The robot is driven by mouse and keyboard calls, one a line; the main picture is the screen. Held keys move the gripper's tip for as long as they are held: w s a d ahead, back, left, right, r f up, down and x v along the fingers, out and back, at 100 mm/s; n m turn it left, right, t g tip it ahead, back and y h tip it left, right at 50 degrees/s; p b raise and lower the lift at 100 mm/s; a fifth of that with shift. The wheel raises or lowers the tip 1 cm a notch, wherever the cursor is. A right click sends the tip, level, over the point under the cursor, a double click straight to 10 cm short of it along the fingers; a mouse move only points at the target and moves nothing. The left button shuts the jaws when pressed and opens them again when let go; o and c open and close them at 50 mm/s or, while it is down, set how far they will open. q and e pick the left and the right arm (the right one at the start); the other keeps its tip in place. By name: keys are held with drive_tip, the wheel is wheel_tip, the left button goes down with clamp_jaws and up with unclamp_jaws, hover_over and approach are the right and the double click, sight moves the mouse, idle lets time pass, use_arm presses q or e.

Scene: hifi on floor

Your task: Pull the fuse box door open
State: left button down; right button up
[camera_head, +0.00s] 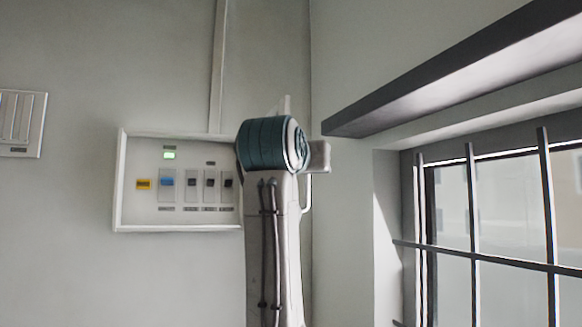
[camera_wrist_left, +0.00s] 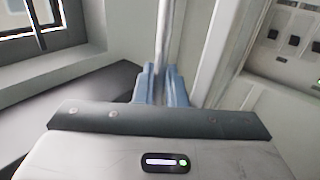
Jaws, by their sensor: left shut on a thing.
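The fuse box (camera_head: 122,185) is on the wall at left centre in the head view, its inside with switches exposed. Its right edge is hidden behind my left arm. The door appears swung out on the right side, mostly hidden by the arm; a pale bar, likely its handle (camera_head: 308,192), shows right of the arm. In the left wrist view, my left gripper (camera_wrist_left: 159,74) is shut on the pale upright handle bar (camera_wrist_left: 165,35). The white door panel (camera_wrist_left: 222,55) stands right of the bar, and the box's switches show beyond it. My right gripper is not in view.
A barred window (camera_head: 510,220) is at the right, with a dark ledge (camera_head: 450,70) above it. A switch panel (camera_head: 22,122) is on the wall at far left. A conduit (camera_head: 218,65) rises above the box. The wall below the box is clear.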

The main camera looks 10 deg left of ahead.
use_arm(q)
drive_tip(key=w+d, duration=0.1)
drive_tip(key=w+d+n+y, duration=0.1)
drive_tip(key=shift+w+d+r, duration=0.15)
drive_tip(key=shift+d+r, duration=0.15)
drive_tip(key=shift+d, duration=0.05)
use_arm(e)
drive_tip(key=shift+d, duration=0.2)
